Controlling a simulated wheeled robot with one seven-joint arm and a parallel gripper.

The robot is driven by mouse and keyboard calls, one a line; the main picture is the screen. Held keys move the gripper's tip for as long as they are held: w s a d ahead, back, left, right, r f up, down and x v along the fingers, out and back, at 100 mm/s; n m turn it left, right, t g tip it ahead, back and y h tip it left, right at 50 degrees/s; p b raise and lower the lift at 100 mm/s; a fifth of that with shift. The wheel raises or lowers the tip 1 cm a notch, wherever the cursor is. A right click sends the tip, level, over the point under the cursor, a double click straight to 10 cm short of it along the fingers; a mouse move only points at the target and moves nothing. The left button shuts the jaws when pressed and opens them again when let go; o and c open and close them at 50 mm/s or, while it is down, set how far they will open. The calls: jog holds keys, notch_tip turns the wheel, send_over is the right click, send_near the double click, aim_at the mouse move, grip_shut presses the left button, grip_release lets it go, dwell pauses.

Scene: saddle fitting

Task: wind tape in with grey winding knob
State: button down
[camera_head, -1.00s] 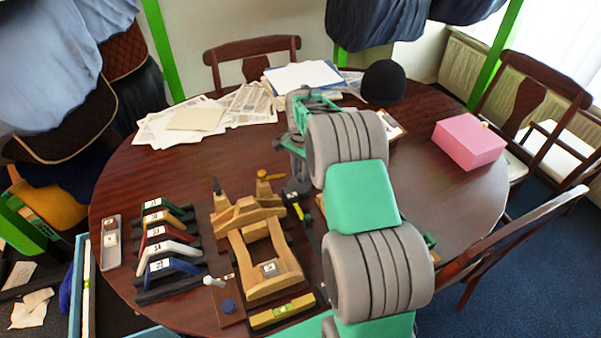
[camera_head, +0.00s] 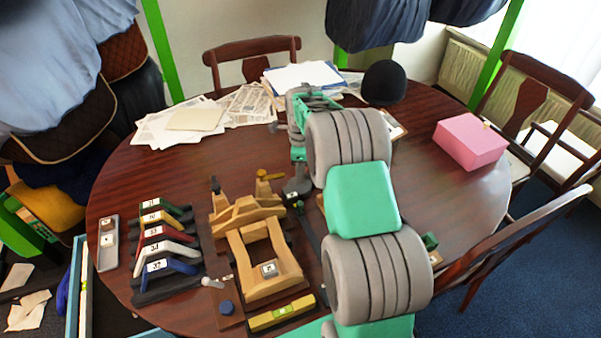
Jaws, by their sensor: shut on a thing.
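My gripper (camera_head: 298,180) points down at the table, just right of the wooden saddle-fitting frame (camera_head: 262,250). It is shut on what appears to be the grey winding knob of a small dark tape unit; the knob itself is mostly hidden by the fingers. The tape unit (camera_head: 292,195) shows a small white label below the gripper. No pulled-out length of yellow tape is clear to see beside it.
A rack of numbered coloured arches (camera_head: 163,250) and a grey tray (camera_head: 108,243) lie left of the wooden frame. A level (camera_head: 282,312) lies in front. Papers (camera_head: 205,118), a black cap (camera_head: 384,82) and a pink box (camera_head: 469,141) stand farther back.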

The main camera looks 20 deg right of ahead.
jog(key=shift+m, duration=1.7)
jog(key=c, duration=1.2)
grip_release()
jog(key=shift+o, duration=0.2)
notch_tip(320, 180, up, 8)
jog(key=shift+f+b, duration=0.1)
jog(key=shift+b, duration=0.35)
